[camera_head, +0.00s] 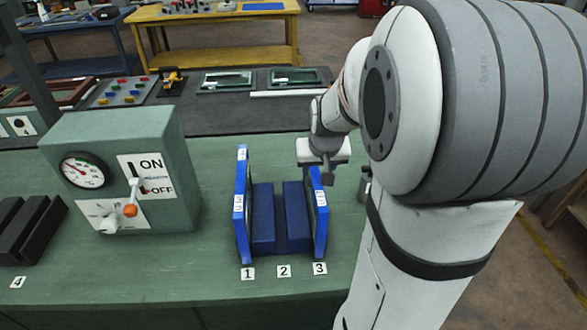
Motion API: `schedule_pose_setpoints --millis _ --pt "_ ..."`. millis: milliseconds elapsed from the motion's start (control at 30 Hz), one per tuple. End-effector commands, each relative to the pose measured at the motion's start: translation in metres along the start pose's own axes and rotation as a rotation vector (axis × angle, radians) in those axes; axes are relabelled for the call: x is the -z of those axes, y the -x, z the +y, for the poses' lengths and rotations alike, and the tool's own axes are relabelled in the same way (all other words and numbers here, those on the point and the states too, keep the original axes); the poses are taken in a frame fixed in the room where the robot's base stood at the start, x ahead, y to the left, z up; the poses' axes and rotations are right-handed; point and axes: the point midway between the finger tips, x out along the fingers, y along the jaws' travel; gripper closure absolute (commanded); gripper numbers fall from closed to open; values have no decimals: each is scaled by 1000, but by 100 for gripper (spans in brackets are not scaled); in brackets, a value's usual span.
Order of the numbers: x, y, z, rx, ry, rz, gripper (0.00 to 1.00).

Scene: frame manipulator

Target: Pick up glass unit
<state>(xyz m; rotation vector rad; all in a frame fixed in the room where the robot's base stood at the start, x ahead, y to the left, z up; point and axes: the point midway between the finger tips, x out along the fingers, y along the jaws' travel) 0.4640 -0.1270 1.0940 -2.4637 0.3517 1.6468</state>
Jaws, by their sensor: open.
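Two upright blue-framed panels, which look like glass units, stand in a dark blue rack (263,220) on the green table. The left panel (241,225) is by label 1. The right panel (320,225) is by label 3. The slot by label 2 looks empty. My gripper (326,175) is open at the top edge of the right panel. I cannot tell whether its fingers straddle or touch the frame. My arm covers the area to the right.
A green control box (125,170) with a gauge and ON/OFF lever stands left of the rack. A black slotted rack (30,228) by label 4 is at far left. Framed glass pieces (226,80) lie on the dark surface behind. Bare green tabletop (210,275) shows in front.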

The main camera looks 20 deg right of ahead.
Motion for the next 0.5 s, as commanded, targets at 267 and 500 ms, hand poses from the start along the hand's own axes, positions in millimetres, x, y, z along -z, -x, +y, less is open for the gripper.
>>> schedule_pose_setpoints --millis 267,500 --pt "1 -26 0 0 0 -1 55" --pt "1 -55 -2 1 1 -5 55"
